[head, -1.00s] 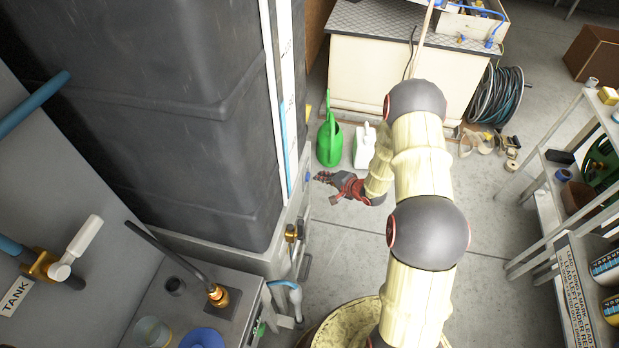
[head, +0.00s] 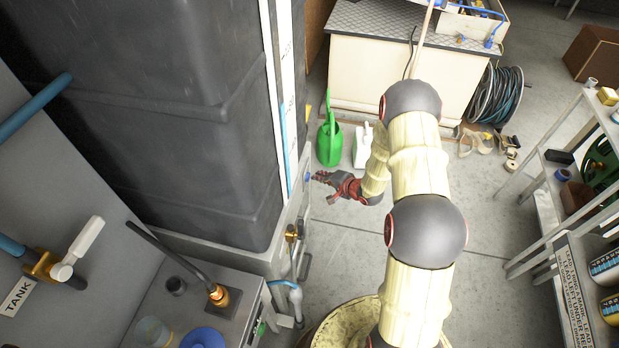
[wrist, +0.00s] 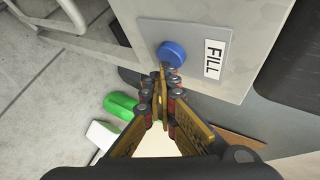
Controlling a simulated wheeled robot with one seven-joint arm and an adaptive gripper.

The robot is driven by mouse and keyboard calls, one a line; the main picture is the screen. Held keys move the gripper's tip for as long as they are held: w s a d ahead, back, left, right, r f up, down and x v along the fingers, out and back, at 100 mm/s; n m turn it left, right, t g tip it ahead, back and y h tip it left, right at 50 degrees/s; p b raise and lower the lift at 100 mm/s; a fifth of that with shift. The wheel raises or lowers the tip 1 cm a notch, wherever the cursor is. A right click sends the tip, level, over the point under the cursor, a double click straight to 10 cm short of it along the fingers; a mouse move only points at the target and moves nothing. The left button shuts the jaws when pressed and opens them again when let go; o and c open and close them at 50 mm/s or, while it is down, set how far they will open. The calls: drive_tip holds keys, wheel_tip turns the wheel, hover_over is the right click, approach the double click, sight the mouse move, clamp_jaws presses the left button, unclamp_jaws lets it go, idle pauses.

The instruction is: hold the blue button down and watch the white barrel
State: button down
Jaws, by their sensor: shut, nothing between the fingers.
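The blue button (wrist: 172,52) is a round cap on a grey metal panel, beside a FILL label (wrist: 213,58). It shows small on the panel edge in the head view (head: 308,177). My gripper (wrist: 162,72) is shut and empty, its fingertips at the button's lower edge in the wrist view. I cannot tell whether they touch it or whether it is pressed. My gripper also shows beside the panel in the head view (head: 317,176).
A large dark tank (head: 190,110) with a white gauge strip (head: 283,90) stands left of my gripper. A green watering can (head: 329,142) and a white container (head: 362,147) stand on the floor beyond. Shelves (head: 560,185) are at right; open floor lies between.

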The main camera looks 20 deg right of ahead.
drive_tip(key=shift+w+a, duration=0.3)
drive_tip(key=shift+a, duration=0.2)
idle(1.9)
drive_tip(key=shift+s+d, duration=0.1)
drive_tip(key=shift+d, duration=0.05)
idle(1.4)
drive_tip(key=shift+s+d+p, duration=0.45)
drive_tip(key=shift+d+p, duration=0.1)
drive_tip(key=shift+d, duration=0.15)
drive_tip(key=s+d, duration=0.1)
drive_tip(key=s+d+p, duration=0.1)
drive_tip(key=d, duration=0.2)
drive_tip(key=shift+s+d+p, duration=0.1)
drive_tip(key=shift+s+p, duration=0.25)
drive_tip(key=shift+s, duration=0.05)
idle(0.4)
